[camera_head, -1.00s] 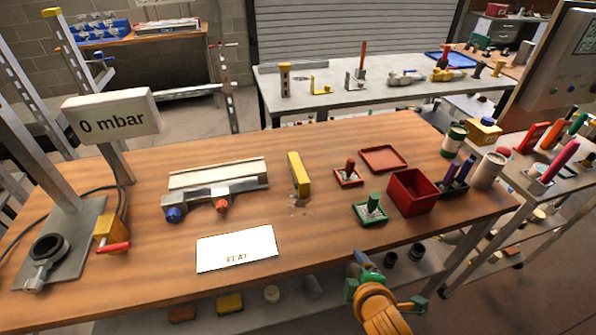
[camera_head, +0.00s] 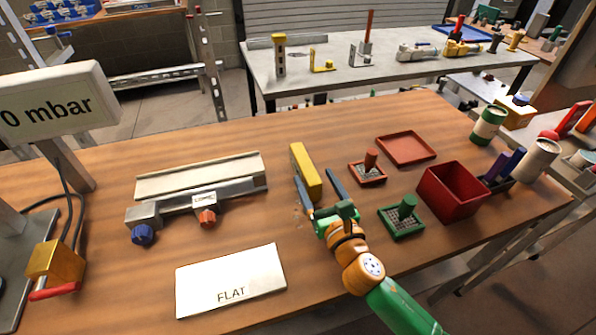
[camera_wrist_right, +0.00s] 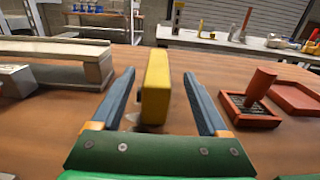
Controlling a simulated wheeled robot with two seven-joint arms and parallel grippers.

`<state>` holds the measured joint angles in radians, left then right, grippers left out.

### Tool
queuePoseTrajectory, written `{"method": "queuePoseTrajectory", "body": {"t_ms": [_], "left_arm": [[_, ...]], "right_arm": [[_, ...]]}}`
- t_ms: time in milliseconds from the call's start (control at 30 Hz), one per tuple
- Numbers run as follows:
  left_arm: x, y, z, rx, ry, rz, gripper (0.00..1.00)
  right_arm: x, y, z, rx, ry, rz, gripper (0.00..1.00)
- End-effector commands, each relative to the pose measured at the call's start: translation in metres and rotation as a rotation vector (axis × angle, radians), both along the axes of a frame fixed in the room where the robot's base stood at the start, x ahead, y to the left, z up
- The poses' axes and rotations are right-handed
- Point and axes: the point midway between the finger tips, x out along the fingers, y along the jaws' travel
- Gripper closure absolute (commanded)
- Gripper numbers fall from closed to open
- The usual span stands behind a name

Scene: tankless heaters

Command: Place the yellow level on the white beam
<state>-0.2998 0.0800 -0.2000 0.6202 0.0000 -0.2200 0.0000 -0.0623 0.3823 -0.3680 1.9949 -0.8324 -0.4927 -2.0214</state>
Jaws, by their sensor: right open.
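The yellow level (camera_head: 306,171) stands on the wooden table in the middle of the head view. My right gripper (camera_head: 319,192) is open, with one finger on each side of the level's near end. In the right wrist view the level (camera_wrist_right: 155,86) stands between the two open fingers (camera_wrist_right: 160,100), with gaps on both sides. The white beam (camera_head: 198,176) lies to the left of the level, along a grey fixture with a blue knob and an orange knob. Its end also shows at the left of the wrist view (camera_wrist_right: 60,55). My left gripper is not in view.
A white card reading FLAT (camera_head: 231,281) lies in front of the beam. Right of the gripper are a green stamp on its tray (camera_head: 402,216), a red stamp (camera_head: 368,170), a flat red tray (camera_head: 406,148) and a red box (camera_head: 453,191). A 0 mbar display (camera_head: 55,105) stands at left.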

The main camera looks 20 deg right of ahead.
Motion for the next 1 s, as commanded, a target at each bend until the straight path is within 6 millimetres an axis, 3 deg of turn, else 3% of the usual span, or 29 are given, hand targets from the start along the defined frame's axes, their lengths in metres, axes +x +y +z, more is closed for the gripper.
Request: {"method": "queuePoseTrajectory", "body": {"t_ms": [33, 167, 533, 767, 867, 1000], "left_arm": [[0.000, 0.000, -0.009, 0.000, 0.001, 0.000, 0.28], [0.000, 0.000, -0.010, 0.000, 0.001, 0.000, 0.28], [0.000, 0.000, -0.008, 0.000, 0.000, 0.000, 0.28], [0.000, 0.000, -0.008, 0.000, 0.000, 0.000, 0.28], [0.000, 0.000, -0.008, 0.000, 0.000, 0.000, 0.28], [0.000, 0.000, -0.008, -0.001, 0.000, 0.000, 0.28]], "right_arm": [[0.000, 0.000, -0.009, -0.001, 0.000, 0.000, 0.22], [0.005, 0.000, -0.010, 0.000, 0.000, -0.001, 0.22], [0.067, 0.005, -0.010, 0.003, 0.000, -0.003, 0.22], [0.071, 0.006, -0.010, 0.002, 0.001, -0.001, 0.22], [0.071, 0.005, -0.010, 0.002, 0.001, -0.002, 0.44], [0.071, 0.005, -0.010, 0.002, 0.001, -0.002, 0.82]]}}
